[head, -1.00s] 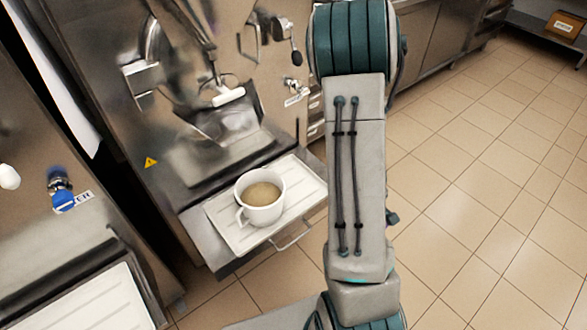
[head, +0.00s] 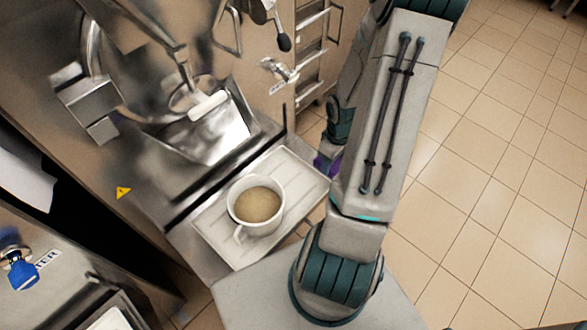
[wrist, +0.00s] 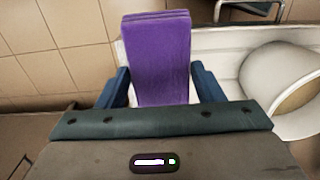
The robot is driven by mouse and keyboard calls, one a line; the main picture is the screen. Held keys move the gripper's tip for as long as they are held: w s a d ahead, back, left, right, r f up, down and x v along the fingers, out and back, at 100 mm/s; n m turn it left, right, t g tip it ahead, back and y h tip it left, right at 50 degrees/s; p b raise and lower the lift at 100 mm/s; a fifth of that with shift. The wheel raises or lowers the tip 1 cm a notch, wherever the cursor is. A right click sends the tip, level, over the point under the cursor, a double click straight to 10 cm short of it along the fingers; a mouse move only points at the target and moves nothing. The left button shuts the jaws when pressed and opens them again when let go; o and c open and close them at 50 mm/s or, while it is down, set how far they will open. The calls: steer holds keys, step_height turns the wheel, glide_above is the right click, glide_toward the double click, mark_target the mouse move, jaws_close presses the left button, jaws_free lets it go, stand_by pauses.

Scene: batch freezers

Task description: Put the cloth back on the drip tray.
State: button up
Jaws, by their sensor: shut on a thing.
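A folded purple cloth (wrist: 158,55) is pinched between the two blue fingers of my gripper (wrist: 160,88). In the head view only a small purple bit of the cloth (head: 325,162) shows beside my arm, at the right end of the drip tray. The white drip tray (head: 300,178) sits under the freezer's outlet. It also shows behind the cloth in the wrist view (wrist: 215,42). The cloth overlaps the tray's end in that view; I cannot tell whether they touch.
A white mug (head: 241,222) with tan liquid stands on the tray, to the right of the cloth in the wrist view (wrist: 252,82). The freezer front (head: 150,215) rises behind the tray. Tiled floor (head: 490,200) lies open on the right.

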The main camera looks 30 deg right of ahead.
steer(key=w+a+f, duration=0.2)
steer(key=w+a+f+b, duration=0.1)
steer(key=w+a+f, duration=0.1)
steer(key=a, duration=0.1)
steer(key=w+a+f, duration=0.2)
steer(key=shift+w+a+f+b, duration=0.25)
steer(key=shift+w+a+b, duration=0.1)
steer(key=shift+w, duration=0.05)
steer(key=shift+w+a+f, duration=0.1)
steer(key=shift+f, duration=1.95)
steer(key=o, duration=0.7)
steer(key=shift+c, duration=0.2)
steer(key=s+a+r+m+t+h+p, duration=0.1)
steer(key=s+a+r, duration=0.15)
steer(key=r, duration=1.15)
steer(key=s+a+r+m+p, duration=0.1)
steer(key=s+a+r, duration=0.15)
steer(key=r, duration=1.05)
steer(key=s+a+r+m+t+y, duration=0.1)
steer(key=s+a+r+m, duration=0.1)
steer(key=s+a+r, duration=0.5)
step_height(320, 180, up, 2)
steer(key=shift+s+t, duration=0.25)
steer(key=shift+t, duration=0.05)
